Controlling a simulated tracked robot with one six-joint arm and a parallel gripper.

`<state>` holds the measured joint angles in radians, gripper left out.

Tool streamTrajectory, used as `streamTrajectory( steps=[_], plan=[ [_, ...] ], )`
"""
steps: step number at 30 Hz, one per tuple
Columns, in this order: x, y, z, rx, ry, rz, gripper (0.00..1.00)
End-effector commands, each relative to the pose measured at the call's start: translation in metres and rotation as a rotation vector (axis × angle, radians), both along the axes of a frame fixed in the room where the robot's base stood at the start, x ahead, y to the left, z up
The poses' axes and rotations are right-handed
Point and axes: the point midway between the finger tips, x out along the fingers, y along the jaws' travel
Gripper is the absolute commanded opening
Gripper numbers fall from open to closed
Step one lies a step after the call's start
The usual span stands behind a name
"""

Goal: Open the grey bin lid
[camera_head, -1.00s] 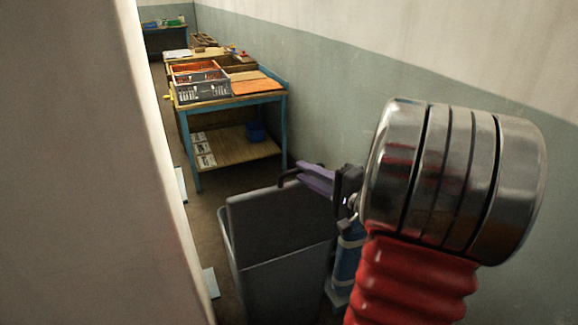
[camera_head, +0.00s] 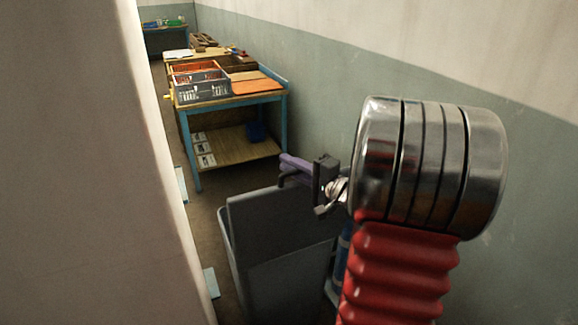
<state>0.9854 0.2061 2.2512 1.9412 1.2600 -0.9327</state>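The grey bin (camera_head: 285,290) stands on the floor at bottom centre, in front of my arm. I cannot tell for sure how far the lid is raised.
A pale wall edge (camera_head: 80,160) fills the left. A blue-framed table (camera_head: 237,100) with crates stands behind the bin. A green-and-white wall (camera_head: 330,110) runs along the right. A blue object (camera_head: 343,255) stands beside the bin, partly hidden. A narrow floor strip lies left of the bin.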

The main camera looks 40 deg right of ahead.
Motion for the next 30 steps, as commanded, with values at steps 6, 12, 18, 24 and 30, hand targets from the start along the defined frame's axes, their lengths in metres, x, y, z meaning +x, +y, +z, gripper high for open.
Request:
streamTrajectory(
  steps=[6, 12, 18, 24, 30],
  plan=[
    [0.0, 0.0, -0.001, 0.001, 0.002, 0.0, 0.0],
    [-0.001, 0.0, -0.002, 0.002, 0.003, -0.001, 0.0],
    [-0.001, 0.0, -0.002, 0.002, 0.004, -0.001, 0.0],
    [0.01, -0.003, -0.002, 0.009, 0.03, 0.002, 0.0],
    [0.039, -0.006, -0.002, 0.028, 0.097, 0.011, 0.0]
  ],
)
